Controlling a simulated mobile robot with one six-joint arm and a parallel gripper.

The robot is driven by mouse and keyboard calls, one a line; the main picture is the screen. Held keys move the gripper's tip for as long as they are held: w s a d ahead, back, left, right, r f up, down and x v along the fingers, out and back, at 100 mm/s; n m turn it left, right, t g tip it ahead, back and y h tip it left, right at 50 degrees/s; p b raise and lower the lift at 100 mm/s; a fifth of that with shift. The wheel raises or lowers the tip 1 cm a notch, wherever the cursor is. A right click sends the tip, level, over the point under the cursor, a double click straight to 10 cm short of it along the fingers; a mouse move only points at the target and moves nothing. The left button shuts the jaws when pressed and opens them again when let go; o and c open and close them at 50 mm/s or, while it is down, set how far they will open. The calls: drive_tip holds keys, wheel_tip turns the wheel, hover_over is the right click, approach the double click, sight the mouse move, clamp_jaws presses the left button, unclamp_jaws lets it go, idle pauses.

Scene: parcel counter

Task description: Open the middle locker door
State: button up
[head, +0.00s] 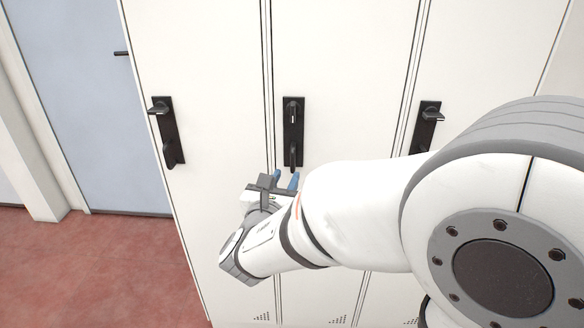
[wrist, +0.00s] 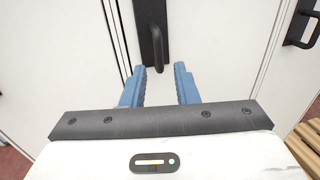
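The middle locker door (head: 345,75) is white and looks closed, flush with its neighbours. Its black handle plate (head: 293,120) has a pull loop at its lower end. In the wrist view the loop (wrist: 157,48) hangs just beyond the fingertips, roughly between them. My gripper (head: 283,181) has blue fingers and sits just below the loop. In the wrist view my gripper (wrist: 160,70) is open, with a clear gap between its fingers and nothing in it. Whether a finger touches the handle cannot be told.
The left locker door (head: 205,60) and the right locker door (head: 490,60) carry similar black handles (head: 166,133) (head: 427,125). A pale blue door (head: 75,80) stands at the left. The red floor (head: 100,265) is clear there. Wooden slats (wrist: 308,140) show at the right of the wrist view.

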sight(292, 163)
drive_tip(key=x, duration=0.7)
drive_tip(key=shift+w+b, duration=0.3)
drive_tip(key=shift+c, duration=0.4)
clamp_jaws()
